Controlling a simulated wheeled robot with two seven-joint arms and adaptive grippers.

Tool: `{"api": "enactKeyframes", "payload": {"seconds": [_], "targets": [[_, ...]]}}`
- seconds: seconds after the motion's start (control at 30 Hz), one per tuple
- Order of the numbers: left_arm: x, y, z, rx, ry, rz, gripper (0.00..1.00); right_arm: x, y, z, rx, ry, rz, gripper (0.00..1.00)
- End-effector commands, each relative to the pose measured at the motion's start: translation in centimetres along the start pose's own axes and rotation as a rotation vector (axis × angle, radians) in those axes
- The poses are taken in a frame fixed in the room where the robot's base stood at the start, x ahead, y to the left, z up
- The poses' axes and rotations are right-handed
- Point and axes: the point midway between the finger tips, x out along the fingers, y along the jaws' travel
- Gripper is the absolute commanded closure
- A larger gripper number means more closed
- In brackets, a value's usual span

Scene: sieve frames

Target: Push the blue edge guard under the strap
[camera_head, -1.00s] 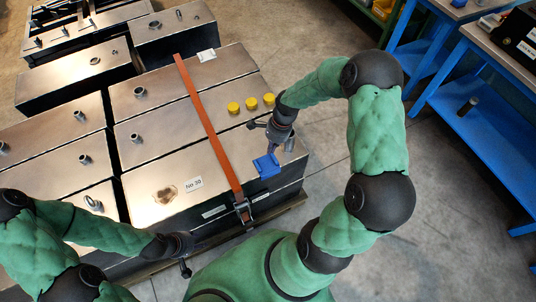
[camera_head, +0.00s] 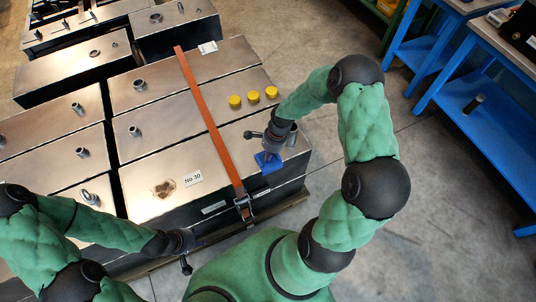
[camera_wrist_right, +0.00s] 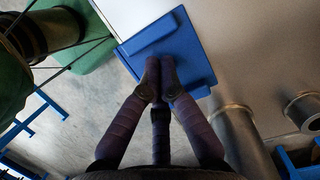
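The blue edge guard (camera_head: 268,163) sits on the near top edge of the front tank, just right of the orange strap (camera_head: 207,115), with a small gap between them. The strap runs across the tanks to a buckle (camera_head: 243,204) on the near side. In the wrist view the guard (camera_wrist_right: 192,48) is a tilted plate with a raised strip. My right gripper (camera_wrist_right: 160,82) has its fingertips together over the guard, seemingly touching it; the head view shows this gripper (camera_head: 268,154) above the guard too. My left gripper (camera_head: 187,264) is low, near the tanks' front; its fingers are unclear.
Several yellow caps (camera_head: 252,97) stand on the tank top behind my right gripper. Pipe stubs stand near its right end, one close to my right gripper in the wrist view (camera_wrist_right: 240,135). Blue workbenches (camera_head: 490,110) are at right, beyond open floor.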

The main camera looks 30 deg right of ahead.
Motion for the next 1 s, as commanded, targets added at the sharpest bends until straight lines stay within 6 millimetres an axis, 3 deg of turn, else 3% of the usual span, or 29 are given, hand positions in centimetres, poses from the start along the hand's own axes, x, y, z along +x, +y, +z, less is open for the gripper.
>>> {"api": "enactKeyframes", "payload": {"seconds": [0.17, 0.7, 0.83, 1.0], "targets": [[-0.1, 0.1, 0.0, 0.000, 0.000, 0.000, 0.60, 0.2, 0.0, 0.9, -0.003, 0.000, 0.001, 1.00], [0.0, 0.0, 0.0, 0.000, 0.000, 0.000, 0.60, 3.3, 0.0, 12.7, -0.007, 0.000, -0.001, 1.00], [0.2, -0.1, 0.0, 0.000, 0.000, 0.000, 0.60, 3.7, 0.0, 14.3, -0.004, 0.000, 0.000, 1.00], [0.2, -0.1, 0.0, 0.000, 0.000, 0.000, 0.60, 3.8, 0.0, 15.0, -0.001, 0.000, 0.000, 1.00]]}}
